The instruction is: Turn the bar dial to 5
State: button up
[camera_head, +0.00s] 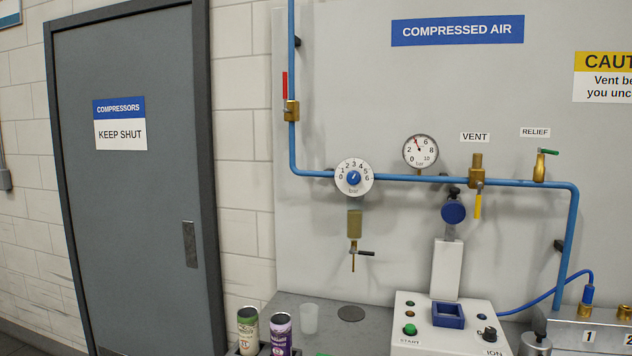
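The knob's mark is too small to read surely. My gripper is not in view, and nothing touches the dial.
A brass-coloured filter with a small tap (355,225) hangs below the dial. A yellow-handled vent valve (477,185) and a green-handled relief valve (541,166) are further right. Two cans (264,330), a clear cup (309,318) and a white START console (446,325) stand below. A grey door (135,200) is left.

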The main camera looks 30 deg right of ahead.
aim_at(354, 176)
jog(key=u, duration=0.25)
jog(key=i, duration=1.1)
jog(key=z, duration=0.1)
